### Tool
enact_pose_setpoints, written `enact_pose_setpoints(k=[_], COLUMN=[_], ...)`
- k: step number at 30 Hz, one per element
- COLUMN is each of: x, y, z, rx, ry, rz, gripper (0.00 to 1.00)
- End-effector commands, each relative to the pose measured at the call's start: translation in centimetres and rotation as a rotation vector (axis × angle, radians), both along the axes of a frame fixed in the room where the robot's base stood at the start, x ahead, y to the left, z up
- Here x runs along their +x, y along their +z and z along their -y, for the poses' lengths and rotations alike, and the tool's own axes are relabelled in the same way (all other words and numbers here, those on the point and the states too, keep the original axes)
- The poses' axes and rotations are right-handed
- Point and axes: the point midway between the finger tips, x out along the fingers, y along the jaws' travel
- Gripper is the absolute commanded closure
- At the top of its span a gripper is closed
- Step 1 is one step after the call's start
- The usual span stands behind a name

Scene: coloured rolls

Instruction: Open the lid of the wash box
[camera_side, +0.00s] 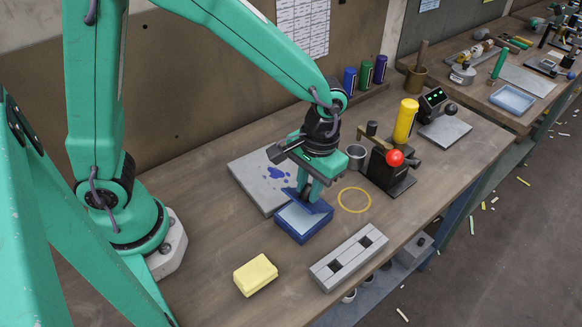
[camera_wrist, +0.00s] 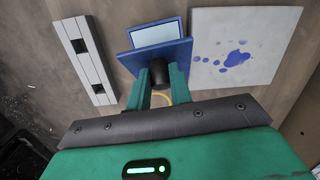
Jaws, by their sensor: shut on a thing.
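The wash box (camera_side: 303,224) is a small dark blue box with a pale inside, standing on the bench below my gripper. Its blue lid (camera_side: 318,207) is tilted up, and part of the pale inside shows in front of it. My gripper (camera_side: 308,194) points down over the back of the box. In the wrist view my gripper (camera_wrist: 160,84) is shut on the lid's black knob (camera_wrist: 160,71). The lid (camera_wrist: 132,62) lies just past the fingertips there, with the pale inside of the wash box (camera_wrist: 157,34) beyond it. The hinge is hidden.
A grey slab (camera_side: 252,180) with blue stains lies behind the box. A yellow ring (camera_side: 354,200) marks the bench to the right. A yellow block (camera_side: 256,275) and a grey slotted block (camera_side: 349,257) lie in front. A red-knobbed black device (camera_side: 390,175) stands at right.

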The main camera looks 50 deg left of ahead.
Motion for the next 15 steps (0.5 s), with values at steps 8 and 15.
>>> enact_pose_setpoints(k=[8,15], x=[-0.01,0.01], y=[0.0,0.01], z=[-0.07,-0.04], rx=[0.003,0.002], ry=[0.001,0.001], rz=[-0.007,-0.006], gripper=[1.0,0.57])
